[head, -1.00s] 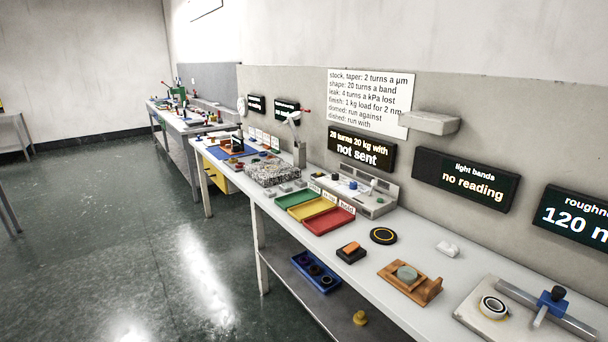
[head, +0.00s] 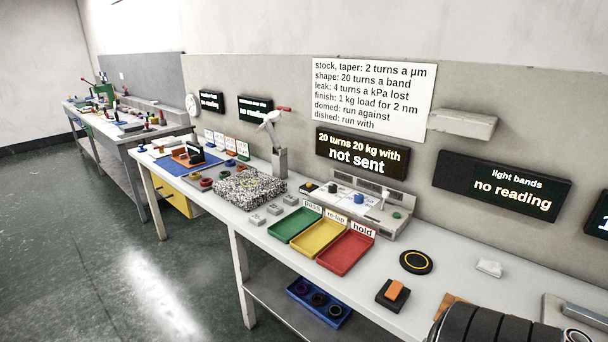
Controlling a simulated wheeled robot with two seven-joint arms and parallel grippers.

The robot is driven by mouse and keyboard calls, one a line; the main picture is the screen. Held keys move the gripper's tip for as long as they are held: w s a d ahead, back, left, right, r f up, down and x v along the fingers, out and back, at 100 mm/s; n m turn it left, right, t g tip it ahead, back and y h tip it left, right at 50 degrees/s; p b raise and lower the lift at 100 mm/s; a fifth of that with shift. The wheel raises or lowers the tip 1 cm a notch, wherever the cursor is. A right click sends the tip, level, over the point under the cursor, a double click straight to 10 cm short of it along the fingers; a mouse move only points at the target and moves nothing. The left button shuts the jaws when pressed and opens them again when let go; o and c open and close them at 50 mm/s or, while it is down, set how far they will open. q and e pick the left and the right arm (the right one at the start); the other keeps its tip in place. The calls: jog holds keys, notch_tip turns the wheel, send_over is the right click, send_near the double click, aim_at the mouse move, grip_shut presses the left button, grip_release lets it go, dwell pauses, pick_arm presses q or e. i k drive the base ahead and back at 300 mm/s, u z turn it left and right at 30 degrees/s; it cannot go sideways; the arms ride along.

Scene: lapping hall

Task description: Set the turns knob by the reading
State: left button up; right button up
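The control panel (head: 408,228) stands on the bench against the back wall, with small knobs on its sloped top. A dark knob (head: 333,188) and a blue knob (head: 360,198) show there, with a pale lever (head: 384,197) and a green button (head: 397,215). Which one is the turns knob is too small to tell. The display (head: 362,151) above reads "20 turns 20 kg with" and "not sent". The light bands display (head: 503,186) reads "no reading". A white rule sheet (head: 372,98) lists turns per reading. Neither gripper shows; a black ribbed part, seemingly of my arm, fills the lower right.
Green (head: 283,234), yellow (head: 304,247) and red (head: 328,264) trays sit in front of the panel. A black disc with a yellow ring (head: 416,262) and an orange-topped block (head: 393,294) lie to the right. A speckled plate (head: 250,190) is left. Floor at left is clear.

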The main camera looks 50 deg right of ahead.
aim_at(332, 187)
jog(key=i, duration=1.95)
jog(key=z, duration=3.55)
